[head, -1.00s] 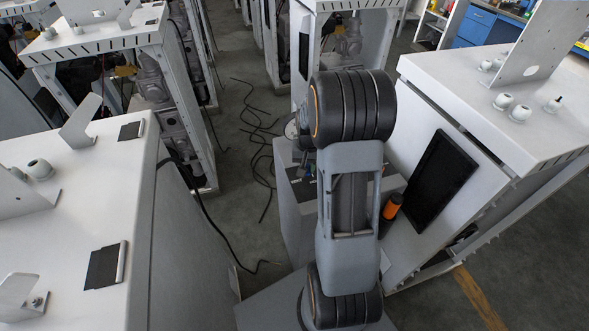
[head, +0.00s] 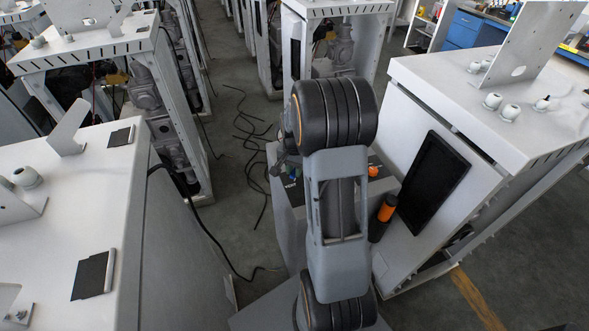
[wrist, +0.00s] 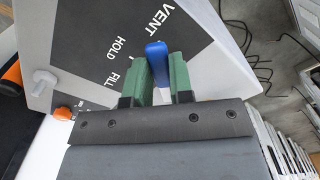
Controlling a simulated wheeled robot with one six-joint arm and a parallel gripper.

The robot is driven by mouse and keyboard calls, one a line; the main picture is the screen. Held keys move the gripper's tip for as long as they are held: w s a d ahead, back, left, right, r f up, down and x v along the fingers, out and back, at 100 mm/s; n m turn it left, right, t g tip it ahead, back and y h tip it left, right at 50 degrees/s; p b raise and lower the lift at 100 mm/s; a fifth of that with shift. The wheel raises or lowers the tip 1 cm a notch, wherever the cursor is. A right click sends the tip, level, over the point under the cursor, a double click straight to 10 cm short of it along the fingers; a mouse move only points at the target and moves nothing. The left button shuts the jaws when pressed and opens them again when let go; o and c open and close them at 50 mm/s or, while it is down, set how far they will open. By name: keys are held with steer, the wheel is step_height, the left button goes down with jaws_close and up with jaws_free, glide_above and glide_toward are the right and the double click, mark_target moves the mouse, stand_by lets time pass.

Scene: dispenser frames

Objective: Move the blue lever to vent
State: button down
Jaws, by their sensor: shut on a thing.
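The blue lever (wrist: 156,55) stands between the green fingers of my gripper (wrist: 162,78) in the wrist view. The fingers are shut on it, and its blue end shows past the fingertips. The dark label panel (wrist: 88,40) lies to the left, with the white words VENT, HOLD and FILL in an arc. The lever's end is nearest VENT and HOLD; its base is hidden, so its exact setting cannot be told. In the head view my arm covers most of the gripper and lever, above the grey pedestal (head: 287,228).
An orange knob (wrist: 62,113) and a hex bolt (wrist: 42,82) sit beside the panel. A black and orange cylinder (head: 383,216) stands right of my arm. White cabinets (head: 440,120) flank both sides. Black cables (head: 243,135) lie on the open floor between them.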

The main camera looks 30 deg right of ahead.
mark_target(294, 171)
steer(key=c, duration=1)
jaws_free()
step_height(294, 171, up, 14)
steer(key=shift+f, duration=0.1)
steer(key=s+a+n+t, duration=0.4)
steer(key=s+a+n, duration=0.7)
steer(key=a, duration=0.5)
steer(key=s, duration=0.2)
steer(key=shift+s+a+r, duration=0.25)
steer(key=shift+s+r, duration=0.1)
